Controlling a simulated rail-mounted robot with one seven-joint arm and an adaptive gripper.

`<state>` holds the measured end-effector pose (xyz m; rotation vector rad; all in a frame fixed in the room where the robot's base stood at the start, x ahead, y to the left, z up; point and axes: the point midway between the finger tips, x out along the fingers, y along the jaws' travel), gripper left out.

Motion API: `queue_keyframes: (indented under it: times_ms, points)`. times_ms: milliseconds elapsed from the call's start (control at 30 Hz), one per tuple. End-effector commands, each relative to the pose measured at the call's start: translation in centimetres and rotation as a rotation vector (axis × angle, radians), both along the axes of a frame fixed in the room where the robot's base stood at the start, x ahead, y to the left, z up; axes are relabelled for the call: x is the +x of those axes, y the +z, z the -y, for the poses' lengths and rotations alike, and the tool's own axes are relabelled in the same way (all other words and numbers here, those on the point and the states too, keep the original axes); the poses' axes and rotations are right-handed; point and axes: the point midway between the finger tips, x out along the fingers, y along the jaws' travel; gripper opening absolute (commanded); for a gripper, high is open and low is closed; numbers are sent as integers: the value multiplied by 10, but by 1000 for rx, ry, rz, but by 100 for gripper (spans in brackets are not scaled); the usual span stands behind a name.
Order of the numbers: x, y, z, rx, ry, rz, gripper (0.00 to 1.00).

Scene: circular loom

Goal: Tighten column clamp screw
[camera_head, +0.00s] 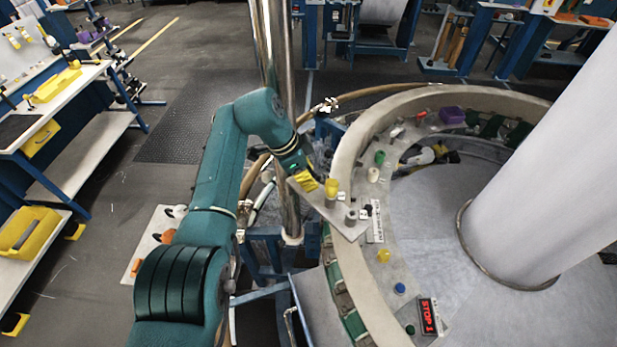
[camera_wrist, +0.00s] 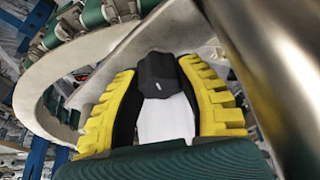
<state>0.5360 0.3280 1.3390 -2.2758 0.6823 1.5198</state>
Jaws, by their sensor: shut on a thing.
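In the wrist view, my gripper (camera_wrist: 160,72) has its two yellow ridged fingers shut around a black knob (camera_wrist: 158,77), which looks like the clamp screw's head. A plain white surface (camera_wrist: 165,118) shows between the fingers below the knob. The shiny metal column (camera_wrist: 262,60) stands close on the right. In the head view, my gripper (camera_head: 306,181) is at the loom's left rim, just right of the upright metal column (camera_head: 276,60). The knob and its clamp cannot be made out there behind the gripper.
The pale loom ring (camera_head: 345,165) curves to the right. A hose (camera_head: 375,91) runs behind the column. A workbench (camera_head: 70,100) stands at left, with open floor between.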

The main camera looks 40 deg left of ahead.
Motion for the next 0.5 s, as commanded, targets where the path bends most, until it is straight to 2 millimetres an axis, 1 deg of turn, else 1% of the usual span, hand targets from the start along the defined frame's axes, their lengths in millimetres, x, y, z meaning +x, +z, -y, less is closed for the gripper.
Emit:
queue_keyframes:
  times_ms: [33, 367, 400, 467, 500]
  points:
    - [-1, -5, 1, -2, -2, -6, 1]
    - [-1, -5, 1, -2, -2, -6, 1]
    - [-1, -5, 1, -2, -2, -6, 45]
    - [-1, -4, 1, -2, -2, -5, 56]
    - [-1, -4, 1, -2, -2, -5, 64]
